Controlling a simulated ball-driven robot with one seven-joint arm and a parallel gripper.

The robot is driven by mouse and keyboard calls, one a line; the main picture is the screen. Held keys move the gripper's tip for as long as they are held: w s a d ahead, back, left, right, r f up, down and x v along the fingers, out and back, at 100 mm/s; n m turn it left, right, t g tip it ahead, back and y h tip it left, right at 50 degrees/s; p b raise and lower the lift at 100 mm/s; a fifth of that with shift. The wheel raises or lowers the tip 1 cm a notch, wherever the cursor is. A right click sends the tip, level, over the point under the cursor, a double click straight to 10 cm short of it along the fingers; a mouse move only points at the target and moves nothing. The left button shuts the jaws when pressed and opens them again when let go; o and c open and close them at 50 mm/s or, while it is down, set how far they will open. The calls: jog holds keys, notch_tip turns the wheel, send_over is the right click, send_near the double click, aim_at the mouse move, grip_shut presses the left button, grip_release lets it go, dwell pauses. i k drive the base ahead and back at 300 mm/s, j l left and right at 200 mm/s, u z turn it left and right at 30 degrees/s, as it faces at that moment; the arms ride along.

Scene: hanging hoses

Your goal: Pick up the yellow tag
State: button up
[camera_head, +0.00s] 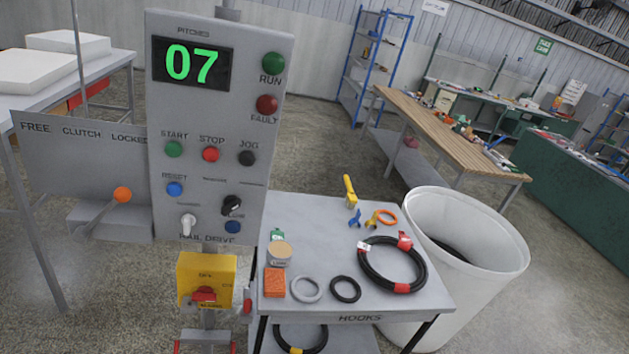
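The small table marked HOOKS (405,301) stands right of the control post. A narrow yellow piece (350,190) stands tilted near its back edge; it is too small to tell whether it is the yellow tag. A small yellow clip-like piece (372,219) lies in front of it, beside a blue clip (355,218) and an orange ring (387,217). A small green tag (277,235) is at the table's left back. I cannot see my gripper in this view.
A black hose coil (366,272) with red fittings, grey ring (306,290), black ring (345,289), orange block (274,281) and round tin (279,254) lie on the table. The control panel (215,110) stands left, a white bin (470,245) right.

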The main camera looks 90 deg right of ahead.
aim_at(372, 221)
jog(key=z, duration=2.8)
